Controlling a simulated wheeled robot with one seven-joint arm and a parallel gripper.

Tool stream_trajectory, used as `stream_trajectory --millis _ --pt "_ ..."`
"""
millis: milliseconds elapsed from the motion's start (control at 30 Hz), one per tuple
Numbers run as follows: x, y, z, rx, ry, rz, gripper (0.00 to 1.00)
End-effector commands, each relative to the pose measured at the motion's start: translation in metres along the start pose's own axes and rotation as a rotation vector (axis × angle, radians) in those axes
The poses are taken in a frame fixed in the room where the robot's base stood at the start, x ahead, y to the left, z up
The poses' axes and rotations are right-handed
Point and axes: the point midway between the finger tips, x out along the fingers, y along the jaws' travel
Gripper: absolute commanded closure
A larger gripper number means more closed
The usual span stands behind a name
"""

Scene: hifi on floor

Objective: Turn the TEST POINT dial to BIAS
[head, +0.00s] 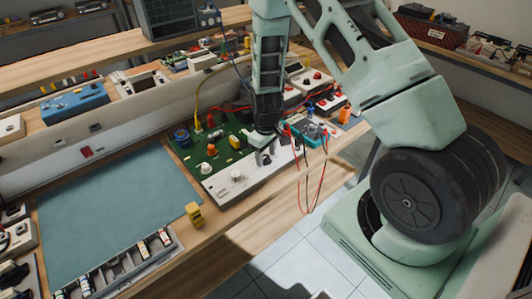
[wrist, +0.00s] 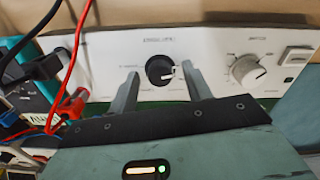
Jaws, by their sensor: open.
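A white instrument panel (wrist: 215,50) carries two dials. A black dial (wrist: 160,70) with a white pointer mark on its right side sits between the fingers of my gripper (wrist: 161,77) in the wrist view. The fingers stand open on either side of it, and I cannot tell whether they touch it. A grey-white dial (wrist: 247,70) is right of it, its pointer toward the right. Lettering above both dials is too blurred to read, so I cannot tell which is TEST POINT.
A pale switch (wrist: 297,56) is at the panel's right end in the wrist view. Red and black leads and a red plug (wrist: 72,103) are close on the left. A green circuit board (head: 190,155) lies behind the panel, and a blue mat (head: 115,210) lies left.

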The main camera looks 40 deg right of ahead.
Motion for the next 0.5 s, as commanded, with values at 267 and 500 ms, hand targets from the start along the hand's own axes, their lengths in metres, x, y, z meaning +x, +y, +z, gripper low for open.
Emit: stream_trajectory --millis 267,500 --pt "0.0018 0.0002 -0.0001 0.0 0.001 0.0 0.51" --pt "0.0016 0.0002 0.0001 0.0 0.0 0.0 0.95"
